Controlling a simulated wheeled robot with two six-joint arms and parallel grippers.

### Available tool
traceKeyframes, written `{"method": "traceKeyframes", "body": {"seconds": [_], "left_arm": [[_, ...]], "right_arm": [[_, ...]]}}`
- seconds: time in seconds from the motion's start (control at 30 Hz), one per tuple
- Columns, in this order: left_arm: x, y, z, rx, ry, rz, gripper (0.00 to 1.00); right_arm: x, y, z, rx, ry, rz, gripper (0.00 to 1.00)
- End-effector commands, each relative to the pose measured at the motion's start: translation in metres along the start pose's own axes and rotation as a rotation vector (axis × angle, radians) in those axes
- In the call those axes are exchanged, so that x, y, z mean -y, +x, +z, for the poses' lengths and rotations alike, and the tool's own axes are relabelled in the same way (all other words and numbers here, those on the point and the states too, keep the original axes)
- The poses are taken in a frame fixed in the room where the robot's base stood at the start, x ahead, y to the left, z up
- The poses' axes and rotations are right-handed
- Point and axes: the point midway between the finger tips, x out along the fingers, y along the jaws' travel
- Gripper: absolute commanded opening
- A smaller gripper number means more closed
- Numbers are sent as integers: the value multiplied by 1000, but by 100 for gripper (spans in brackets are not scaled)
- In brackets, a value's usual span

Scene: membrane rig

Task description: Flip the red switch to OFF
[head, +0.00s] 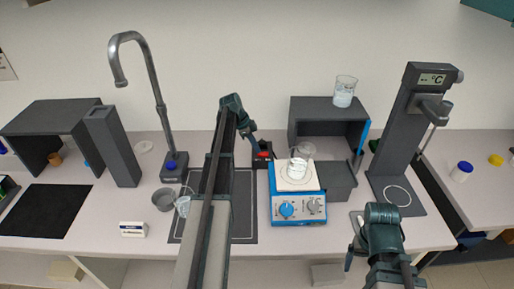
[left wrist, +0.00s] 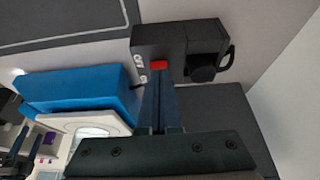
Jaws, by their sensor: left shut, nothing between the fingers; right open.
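The red switch (left wrist: 159,65) sits on a black switch box (left wrist: 190,40) in the left wrist view, with small white lettering beside it. In the head view the box (head: 262,160) stands at the back of the bench, left of the blue hotplate, with a bit of red showing. My left gripper (left wrist: 160,85) is shut and empty, its fingertips right at the red switch; whether they touch I cannot tell. It also shows in the head view (head: 253,140), just above the box. The switch's position is unclear. My right gripper (head: 358,260) is open, low at the right front.
The blue hotplate (head: 299,207) bears a glass beaker (head: 298,166) just right of the switch box. A dark open cabinet (head: 308,112) with another beaker (head: 344,92) on top stands behind. A tap (head: 160,105) rises at left.

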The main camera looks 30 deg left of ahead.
Motion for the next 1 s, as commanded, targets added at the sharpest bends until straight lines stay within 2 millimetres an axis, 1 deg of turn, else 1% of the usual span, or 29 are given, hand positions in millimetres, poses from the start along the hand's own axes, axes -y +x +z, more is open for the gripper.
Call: {"method": "traceKeyframes", "body": {"seconds": [0.03, 0.13, 0.2, 0.47, 0.8, 1.0], "left_arm": [[0, 9, 9, -33, -4, -1, 0], [0, 11, 14, -108, -3, -1, 0], [0, 5, 9, -108, -1, 0, 0], [0, 5, 7, -106, 0, 0, 0], [0, 4, -6, -105, -1, 0, 0], [0, 5, -7, -105, -2, -1, 0]], "right_arm": [[1, 15, -1, 0, 0, 0, 86], [3, 27, -2, 0, 1, 0, 86], [2, 19, -1, 0, 1, 0, 86], [2, 18, -1, 0, 0, 0, 86], [1, 12, -1, 0, 0, 0, 86], [1, 12, -1, 0, 0, 0, 86]]}}
